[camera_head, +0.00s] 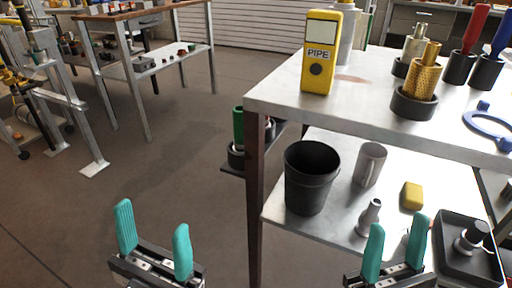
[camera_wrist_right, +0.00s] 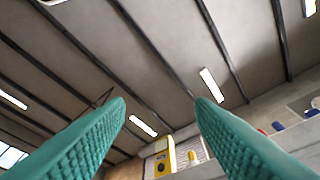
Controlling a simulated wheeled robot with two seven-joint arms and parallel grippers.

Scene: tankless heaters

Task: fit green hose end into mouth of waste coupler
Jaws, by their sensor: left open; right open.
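A green upright cylinder (camera_head: 238,128), which may be the green hose end, stands in a dark ring-shaped holder (camera_head: 236,158) on a small low side shelf left of the metal table. The table leg partly hides what stands beside it. I cannot tell which item is the waste coupler. My left gripper (camera_head: 153,222) is open and empty at the bottom left, over the floor, apart from everything. My right gripper (camera_head: 396,228) is open and empty in front of the table's lower shelf. In the right wrist view its teal fingers (camera_wrist_right: 160,106) point up toward the ceiling, with nothing between them.
The metal tabletop (camera_head: 280,92) holds a yellow PIPE device (camera_head: 320,52), a brass fitting (camera_head: 424,78), red and blue-handled tools and a blue ring (camera_head: 490,122).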

